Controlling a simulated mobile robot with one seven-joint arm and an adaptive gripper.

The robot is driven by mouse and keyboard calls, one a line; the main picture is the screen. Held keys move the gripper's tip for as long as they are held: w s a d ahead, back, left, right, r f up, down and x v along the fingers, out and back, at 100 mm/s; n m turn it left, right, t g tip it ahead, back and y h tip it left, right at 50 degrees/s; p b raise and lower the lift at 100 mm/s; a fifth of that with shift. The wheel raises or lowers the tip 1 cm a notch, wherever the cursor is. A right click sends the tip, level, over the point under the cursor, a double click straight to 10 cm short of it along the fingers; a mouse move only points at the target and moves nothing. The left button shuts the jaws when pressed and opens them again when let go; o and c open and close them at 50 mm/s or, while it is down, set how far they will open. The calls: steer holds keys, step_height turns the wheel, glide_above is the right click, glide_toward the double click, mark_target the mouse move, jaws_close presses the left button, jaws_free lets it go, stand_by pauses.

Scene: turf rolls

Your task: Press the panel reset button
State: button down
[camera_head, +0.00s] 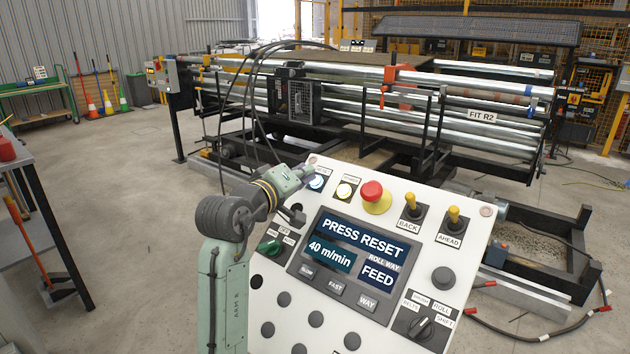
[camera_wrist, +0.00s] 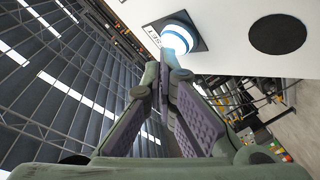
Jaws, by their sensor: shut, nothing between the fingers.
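The control panel (camera_head: 470,195) is white and tilted, with a display reading "PRESS RESET" (camera_head: 362,232). A lit blue-white button (camera_head: 316,183) sits at its upper left corner; its label is partly hidden by my gripper. In the wrist view the same button (camera_wrist: 178,38) glows white with a blue ring on a black square plate. My gripper (camera_head: 308,173) is shut and empty, its tips (camera_wrist: 172,68) right at the button's near edge in the wrist view. I cannot tell whether the tips touch it.
To the right on the panel are a lit yellowish button (camera_head: 344,191), a red emergency-stop knob (camera_head: 374,193) and yellow-tipped levers (camera_head: 410,201). A green switch (camera_head: 270,246) lies below my wrist. A roller machine (camera_head: 350,95) stands behind. Open floor lies to the left.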

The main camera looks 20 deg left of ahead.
steer(key=shift+w+d+f, duration=0.1)
steer(key=shift+w+f, duration=0.2)
steer(key=shift+f, duration=0.1)
stand_by(0.7)
steer(key=shift+r, duration=0.1)
steer(key=shift+s+r+p, duration=0.5)
steer(key=shift+r+p, duration=0.05)
steer(key=shift+r, duration=0.05)
steer(key=shift+a, duration=0.2)
steer(key=s+r+p, duration=0.1)
steer(key=r, duration=0.1)
steer(key=s+a+r+p, duration=0.1)
steer(key=s+p, duration=0.1)
steer(key=shift+r, duration=0.4)
